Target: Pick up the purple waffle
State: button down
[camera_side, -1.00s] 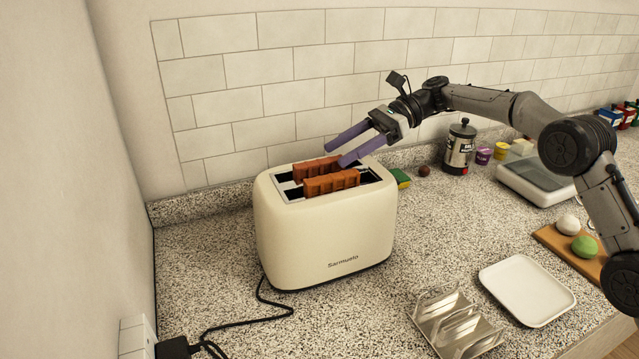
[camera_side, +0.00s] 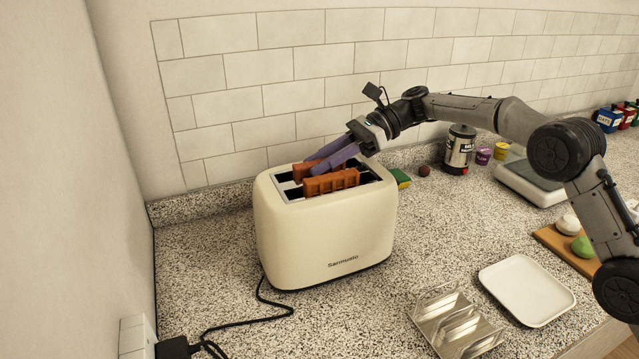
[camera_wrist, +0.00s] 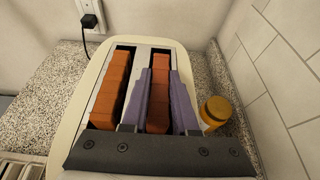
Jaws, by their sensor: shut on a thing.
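No purple waffle shows; both waffles in view are orange-brown. They stand upright in the slots of a cream toaster (camera_side: 325,235), their tops showing above it. The rear waffle (camera_side: 299,172) is partly covered by my gripper in the side view; it also shows in the wrist view (camera_wrist: 159,92). The front waffle (camera_side: 331,182) sits in the other slot, on the left in the wrist view (camera_wrist: 112,90). My gripper (camera_side: 313,166) has purple fingers and is shut on the rear waffle, one finger on each side. The waffle's lower part is hidden in the slot.
A metal rack (camera_side: 455,322) and a white plate (camera_side: 527,290) lie at the front right. A black cord (camera_side: 250,318) runs from the toaster to the wall. A yellow-topped container (camera_wrist: 215,110) stands close beside the toaster. The tiled wall is behind.

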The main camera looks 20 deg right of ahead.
jog(key=shift+d+f, duration=0.1)
jog(key=shift+f, duration=0.25)
notch_tip(320, 180, up, 9)
jog(key=shift+r, duration=0.75)
